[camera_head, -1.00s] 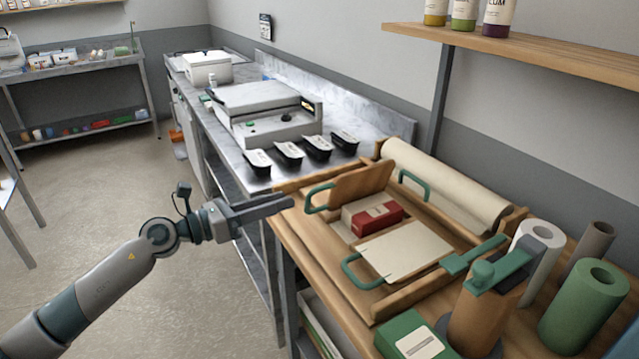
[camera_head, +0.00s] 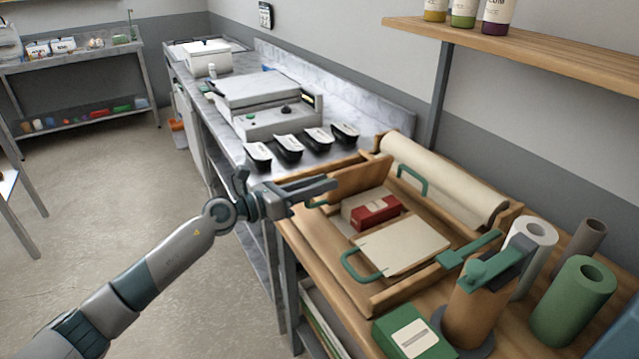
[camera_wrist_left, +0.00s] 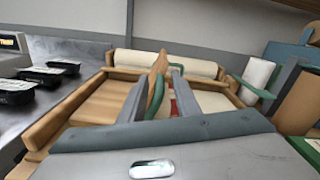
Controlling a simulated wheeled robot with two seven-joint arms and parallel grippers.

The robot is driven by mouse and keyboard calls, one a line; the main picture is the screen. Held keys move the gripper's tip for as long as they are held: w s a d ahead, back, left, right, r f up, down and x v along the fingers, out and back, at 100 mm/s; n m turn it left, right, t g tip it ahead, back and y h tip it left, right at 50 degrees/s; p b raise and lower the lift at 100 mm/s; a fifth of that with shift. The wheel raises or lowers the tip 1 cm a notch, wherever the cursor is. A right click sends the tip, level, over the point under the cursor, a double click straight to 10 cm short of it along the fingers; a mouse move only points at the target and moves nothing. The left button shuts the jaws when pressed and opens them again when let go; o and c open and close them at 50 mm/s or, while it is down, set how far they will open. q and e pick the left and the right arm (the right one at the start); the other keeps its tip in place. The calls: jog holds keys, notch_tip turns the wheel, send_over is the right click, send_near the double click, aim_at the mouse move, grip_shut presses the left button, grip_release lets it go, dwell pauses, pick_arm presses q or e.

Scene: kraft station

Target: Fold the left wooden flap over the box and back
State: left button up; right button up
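The left wooden flap (camera_head: 352,182) stands raised and tilted at the left side of the wooden wrapping station, partly behind my gripper. Its green handle (camera_wrist_left: 155,97) shows between my fingers in the left wrist view, where the flap (camera_wrist_left: 158,66) appears nearly edge-on. My left gripper (camera_head: 328,190) is open, its fingers on either side of the handle; contact cannot be told. The box, red and cream (camera_head: 377,211), lies in the station's middle. A second flap, pale with a green handle (camera_head: 403,246), lies in front of it. My right gripper is not in view.
A paper roll (camera_head: 440,178) lies along the back of the station. A tape dispenser (camera_head: 478,300), upright rolls (camera_head: 573,300) and a green box (camera_head: 412,338) crowd the right front. Several black trays (camera_head: 288,148) stand on the metal counter. The floor at left is free.

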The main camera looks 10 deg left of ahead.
pick_arm(q)
grip_shut()
